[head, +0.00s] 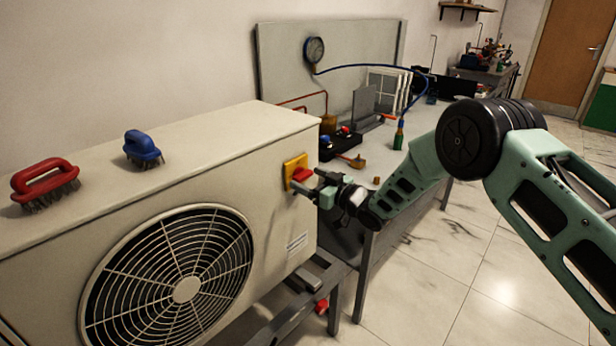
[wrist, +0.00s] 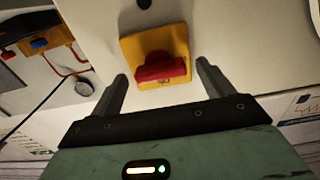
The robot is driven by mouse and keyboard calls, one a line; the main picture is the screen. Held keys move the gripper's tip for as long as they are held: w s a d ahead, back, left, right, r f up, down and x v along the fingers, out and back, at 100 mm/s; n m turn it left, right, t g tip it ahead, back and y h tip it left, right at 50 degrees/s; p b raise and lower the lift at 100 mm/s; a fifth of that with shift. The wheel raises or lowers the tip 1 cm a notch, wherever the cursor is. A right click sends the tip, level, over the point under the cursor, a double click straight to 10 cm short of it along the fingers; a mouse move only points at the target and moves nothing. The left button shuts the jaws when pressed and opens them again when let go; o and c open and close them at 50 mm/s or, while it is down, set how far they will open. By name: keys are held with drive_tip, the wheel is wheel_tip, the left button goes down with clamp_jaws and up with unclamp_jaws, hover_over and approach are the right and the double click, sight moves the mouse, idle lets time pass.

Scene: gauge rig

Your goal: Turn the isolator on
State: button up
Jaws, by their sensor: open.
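In the wrist view the red knob (wrist: 160,68) lies roughly crosswise in the picture, in front of the yellow plate (wrist: 132,48). In the head view the yellow plate (head: 290,167) and red knob (head: 302,174) are partly visible beside my gripper (head: 305,184). My gripper is open in the wrist view (wrist: 160,80), one finger to each side of the knob, with gaps visible. Whether the fingers reach to the knob's depth I cannot tell.
The beige unit (head: 215,130) carries a red brush (head: 45,182) and a blue brush (head: 143,149) on top. The tiled floor (head: 440,250) at right is clear.

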drive_tip(key=shift+w+a, duration=0.35)
drive_tip(key=shift+a, duration=0.1)
drive_tip(key=c, duration=1)
